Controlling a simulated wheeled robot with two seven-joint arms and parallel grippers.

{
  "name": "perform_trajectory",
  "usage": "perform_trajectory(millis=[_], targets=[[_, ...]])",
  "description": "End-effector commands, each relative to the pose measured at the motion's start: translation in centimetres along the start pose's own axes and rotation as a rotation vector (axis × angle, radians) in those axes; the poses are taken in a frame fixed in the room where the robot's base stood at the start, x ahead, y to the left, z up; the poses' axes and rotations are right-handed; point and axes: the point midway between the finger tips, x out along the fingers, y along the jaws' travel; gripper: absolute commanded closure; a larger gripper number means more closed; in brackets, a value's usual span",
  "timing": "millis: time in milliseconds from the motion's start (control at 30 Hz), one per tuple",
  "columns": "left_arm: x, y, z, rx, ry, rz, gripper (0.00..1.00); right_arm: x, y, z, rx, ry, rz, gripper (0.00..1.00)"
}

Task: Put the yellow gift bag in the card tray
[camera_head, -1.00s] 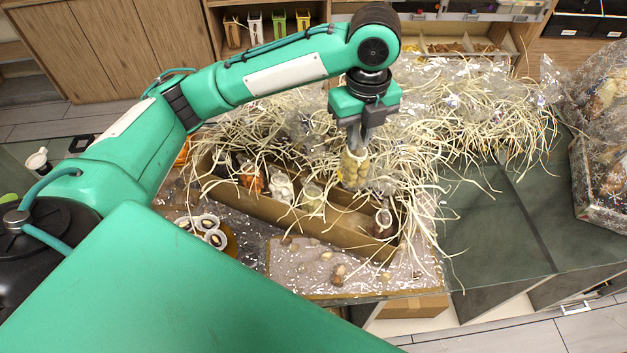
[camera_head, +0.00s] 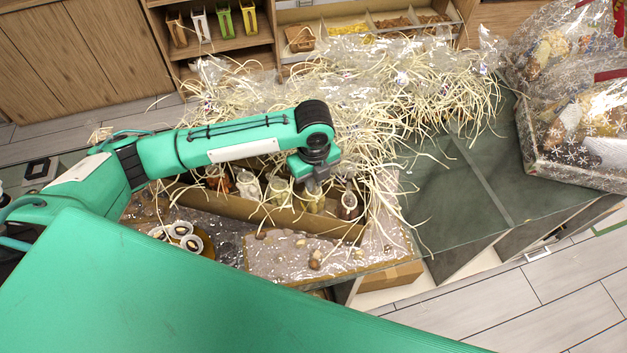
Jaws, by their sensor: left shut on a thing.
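My left gripper (camera_head: 315,187) is shut on the yellow gift bag (camera_head: 314,202), a clear bag with yellow contents. It holds the bag down in the long brown card tray (camera_head: 275,211), between a pale yellowish bag (camera_head: 279,189) and a dark brown bag (camera_head: 349,205) near the tray's right end. The arm partly covers the gripper and the bag's top. I cannot tell whether the bag touches the tray floor. My right gripper is not in view.
White bag (camera_head: 248,185) and orange-brown bag (camera_head: 217,178) sit farther left in the tray. Straw and clear film (camera_head: 390,90) crowd the table behind. Small white cups (camera_head: 190,243) stand in front left. Wrapped hampers (camera_head: 580,120) stand at right; dark tabletop (camera_head: 450,190) is clear.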

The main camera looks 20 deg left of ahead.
Motion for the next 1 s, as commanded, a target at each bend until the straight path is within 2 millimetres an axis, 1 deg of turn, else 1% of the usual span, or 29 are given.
perform_trajectory(millis=[33, 133, 467, 500, 600, 867, 1000], targets=[[0.6, 0.0, -0.1, -0.001, 0.002, 0.003, 1.00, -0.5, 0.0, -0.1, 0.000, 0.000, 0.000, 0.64], [1.6, 0.0, 0.0, -0.001, 0.000, 0.000, 1.00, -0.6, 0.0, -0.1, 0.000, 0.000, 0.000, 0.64], [2.0, 0.0, 0.0, -0.001, 0.000, 0.000, 1.00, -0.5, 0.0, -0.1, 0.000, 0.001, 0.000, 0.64], [2.0, 0.0, 0.0, 0.000, 0.000, -0.001, 0.84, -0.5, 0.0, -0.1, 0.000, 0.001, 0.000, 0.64], [2.0, 0.0, 0.0, 0.000, 0.000, 0.000, 0.66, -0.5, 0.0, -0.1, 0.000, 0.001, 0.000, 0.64], [1.9, 0.0, 0.0, 0.000, 0.000, 0.000, 0.66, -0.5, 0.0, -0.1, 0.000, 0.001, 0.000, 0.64], [1.2, -0.1, 0.0, 0.000, -0.001, -0.002, 0.66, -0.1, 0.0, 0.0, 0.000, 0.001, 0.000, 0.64]])
